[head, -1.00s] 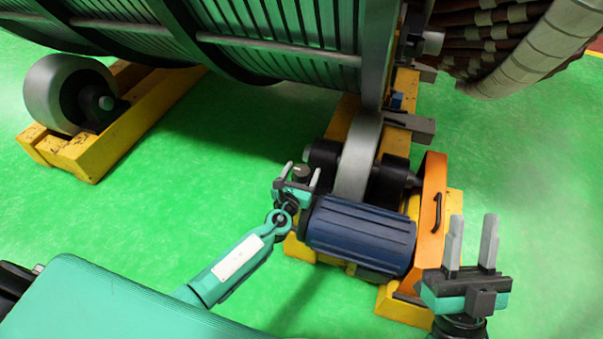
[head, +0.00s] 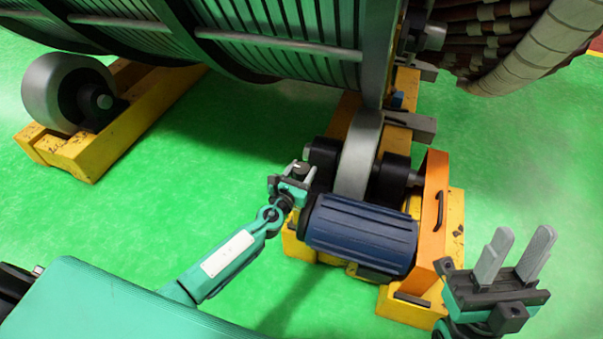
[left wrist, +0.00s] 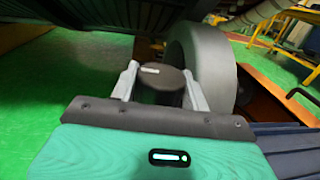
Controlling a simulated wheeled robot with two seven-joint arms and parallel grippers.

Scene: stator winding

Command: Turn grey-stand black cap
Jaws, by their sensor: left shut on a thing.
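The round black cap (left wrist: 160,84) sits between the two grey fingers of my left gripper (left wrist: 162,90) in the left wrist view. A small white mark shows on its top. In the head view my left gripper (head: 304,174) is at the left end of the blue motor, shut on the cap, which is mostly hidden there. What the cap stands on is hidden by the gripper. My right gripper (head: 514,255) is open and empty at the lower right, its fingers pointing up and apart.
The ribbed blue motor (head: 360,234) lies beside a grey roller (head: 358,155) on a yellow base (head: 412,314). An orange guard (head: 432,205) stands at its right. The large green stator (head: 285,30) hangs over the rollers.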

